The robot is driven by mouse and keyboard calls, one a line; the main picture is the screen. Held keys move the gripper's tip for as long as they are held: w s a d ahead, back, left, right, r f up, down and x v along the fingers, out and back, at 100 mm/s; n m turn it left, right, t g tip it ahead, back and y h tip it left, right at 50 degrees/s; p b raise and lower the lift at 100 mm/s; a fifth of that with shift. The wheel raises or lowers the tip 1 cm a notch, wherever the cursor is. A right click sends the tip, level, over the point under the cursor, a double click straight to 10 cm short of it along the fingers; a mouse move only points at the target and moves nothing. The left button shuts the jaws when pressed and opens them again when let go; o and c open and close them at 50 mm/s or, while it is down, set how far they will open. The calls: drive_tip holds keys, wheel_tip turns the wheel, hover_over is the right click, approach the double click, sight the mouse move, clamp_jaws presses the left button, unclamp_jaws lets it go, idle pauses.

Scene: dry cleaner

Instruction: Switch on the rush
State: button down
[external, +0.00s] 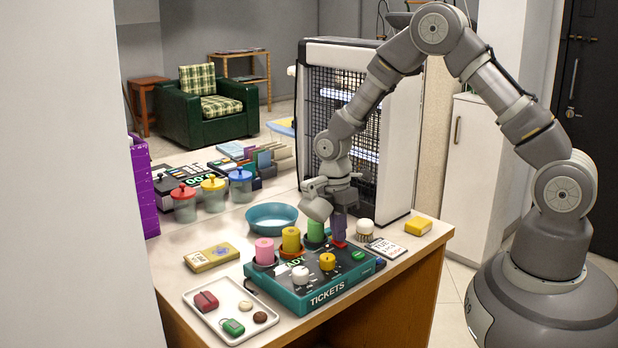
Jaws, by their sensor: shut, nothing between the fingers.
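The teal ticket box (325,297) stands at the front of the counter, with "TICKETS" on its front and part of a word ending in "ADY" on top. Its dark top carries a white knob (300,274), a yellow knob (327,261) and a green button (358,255). A small red control (338,244) sits at its back edge. I cannot read a rush label or tell the control's setting. My gripper (339,234) is shut and empty, pointing down right at the red control. I cannot tell whether it touches.
Pink (264,251), yellow (291,240) and green (315,229) spools stand close behind the box, beside my gripper. A teal bowl (271,216) is behind them. A white tray (230,310) lies at left front. A brush (365,229) and a card (386,248) lie right.

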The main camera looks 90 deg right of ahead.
sight(343, 244)
wheel_tip(343, 244, up, 14)
drive_tip(key=s+a+p, duration=0.1)
drive_tip(key=p, duration=0.5)
drive_tip(key=shift+p, duration=0.3)
drive_tip(key=shift+a, duration=0.1)
